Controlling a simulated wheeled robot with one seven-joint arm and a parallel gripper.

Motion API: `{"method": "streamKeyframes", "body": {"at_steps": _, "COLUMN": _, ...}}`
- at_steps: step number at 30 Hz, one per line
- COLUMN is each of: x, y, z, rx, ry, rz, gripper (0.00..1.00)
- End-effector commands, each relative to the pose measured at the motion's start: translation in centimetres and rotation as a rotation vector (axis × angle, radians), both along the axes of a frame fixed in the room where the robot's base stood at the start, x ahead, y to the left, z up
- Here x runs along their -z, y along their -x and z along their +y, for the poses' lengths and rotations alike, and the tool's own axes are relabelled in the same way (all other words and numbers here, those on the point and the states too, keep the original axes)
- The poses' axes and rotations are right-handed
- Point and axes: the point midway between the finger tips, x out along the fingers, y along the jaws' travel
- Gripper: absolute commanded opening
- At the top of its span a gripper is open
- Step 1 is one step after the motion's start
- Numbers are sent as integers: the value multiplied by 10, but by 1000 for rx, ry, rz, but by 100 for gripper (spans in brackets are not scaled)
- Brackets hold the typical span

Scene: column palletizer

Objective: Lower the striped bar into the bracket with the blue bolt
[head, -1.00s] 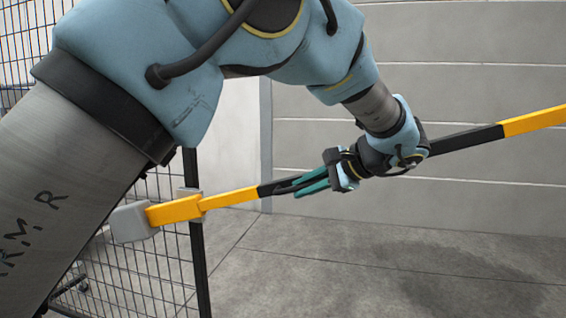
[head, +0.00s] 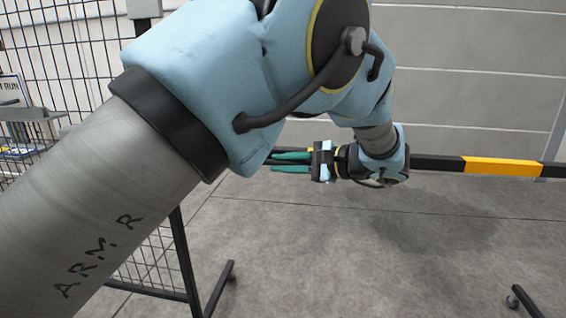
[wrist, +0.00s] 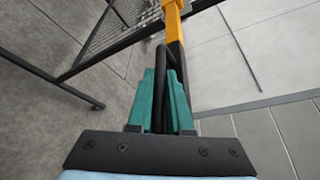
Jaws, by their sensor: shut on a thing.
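The striped bar (head: 503,166), yellow and black, runs nearly level across the head view behind my gripper (head: 291,162). Its left part is hidden behind my arm. The teal fingers are close together. In the wrist view my gripper (wrist: 162,78) is shut around a dark part of the striped bar (wrist: 175,22), whose black and yellow length runs away toward the top edge. The exact contact is partly hidden by the fingers. I cannot make out a bracket or a blue bolt in either view.
A black mesh fence (head: 75,75) stands at the left, with a dark post and foot (head: 222,287) on the floor. Another dark foot (head: 522,302) is at the lower right. A grey panelled wall (head: 470,90) closes the back. The concrete floor (head: 380,260) between is clear.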

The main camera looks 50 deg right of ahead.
Motion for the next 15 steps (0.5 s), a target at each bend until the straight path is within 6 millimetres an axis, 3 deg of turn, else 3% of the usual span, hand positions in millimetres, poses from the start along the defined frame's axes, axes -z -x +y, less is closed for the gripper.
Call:
{"method": "streamKeyframes", "body": {"at_steps": 3, "x": 10, "y": -1, "z": 3, "rx": -4, "ry": -15, "rz": 8, "gripper": 0}}
{"method": "streamKeyframes", "body": {"at_steps": 4, "x": 10, "y": -1, "z": 3, "rx": -4, "ry": -16, "rz": 9, "gripper": 19}}
{"method": "streamKeyframes", "body": {"at_steps": 11, "x": 9, "y": -1, "z": 2, "rx": -3, "ry": -13, "rz": 9, "gripper": 45}}
{"method": "streamKeyframes", "body": {"at_steps": 15, "x": 7, "y": -1, "z": 2, "rx": -2, "ry": -11, "rz": 7, "gripper": 47}}
